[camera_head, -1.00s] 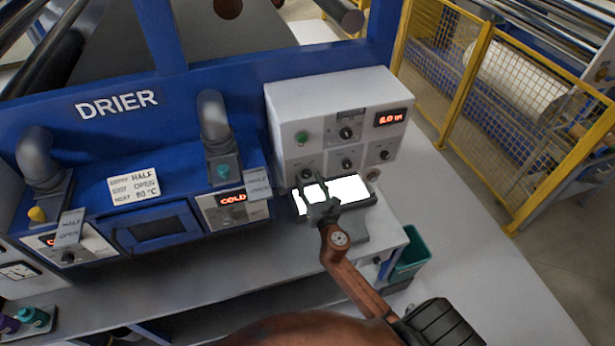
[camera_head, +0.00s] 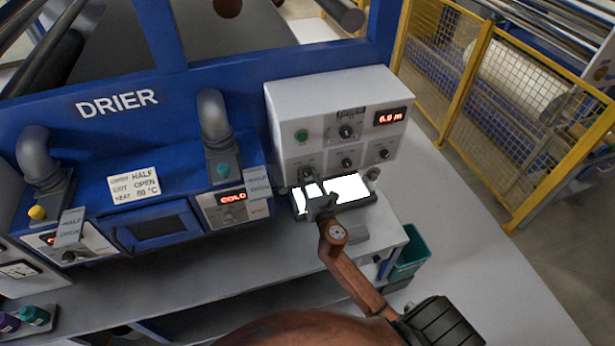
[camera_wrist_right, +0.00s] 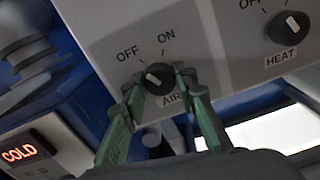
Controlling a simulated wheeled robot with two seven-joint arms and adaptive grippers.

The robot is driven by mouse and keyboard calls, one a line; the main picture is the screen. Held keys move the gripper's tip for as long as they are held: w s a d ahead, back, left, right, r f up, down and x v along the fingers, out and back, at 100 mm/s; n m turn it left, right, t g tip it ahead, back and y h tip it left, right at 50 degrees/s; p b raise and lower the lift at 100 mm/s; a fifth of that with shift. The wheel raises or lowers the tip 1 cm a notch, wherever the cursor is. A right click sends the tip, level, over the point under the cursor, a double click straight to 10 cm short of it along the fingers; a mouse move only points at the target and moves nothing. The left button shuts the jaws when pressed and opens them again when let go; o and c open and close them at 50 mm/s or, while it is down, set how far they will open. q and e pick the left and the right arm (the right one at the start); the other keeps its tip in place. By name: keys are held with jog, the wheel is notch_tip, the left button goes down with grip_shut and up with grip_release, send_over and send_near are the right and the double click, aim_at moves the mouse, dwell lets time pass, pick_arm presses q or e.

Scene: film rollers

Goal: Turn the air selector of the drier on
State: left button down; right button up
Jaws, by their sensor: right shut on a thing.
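The air selector is a dark round knob (camera_wrist_right: 158,76) with a pale mark, on the light panel below the words OFF and ON and beside the label AIR. The mark seems to lie on its left, OFF side, but its exact angle is hard to tell. My right gripper (camera_wrist_right: 158,88) has its green fingers on either side of the knob, shut on it. In the head view my right gripper (camera_head: 311,186) reaches the lower left of the grey-white control box (camera_head: 290,130) and partly hides the knob. My left gripper is not in view.
The heat knob (camera_wrist_right: 290,26) sits to the right of the air selector. A bright white plate (camera_head: 349,187) lies below the box front. The blue drier body (camera_head: 150,190) with pipes stands to the left. A teal bin (camera_head: 409,255) is beside the bench.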

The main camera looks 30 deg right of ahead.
jog(key=shift+c, duration=0.7)
jog(key=shift+m, duration=0.3)
jog(key=m+b, duration=0.1)
jog(key=m, duration=0.4)
jog(key=shift+m, duration=0.3)
jog(key=m, duration=0.5)
jog(key=shift+m+b, duration=0.3)
jog(key=shift+b, duration=0.05)
jog(key=o, duration=1.2)
jog(key=shift+c, duration=0.2)
jog(key=shift+s, duration=0.1)
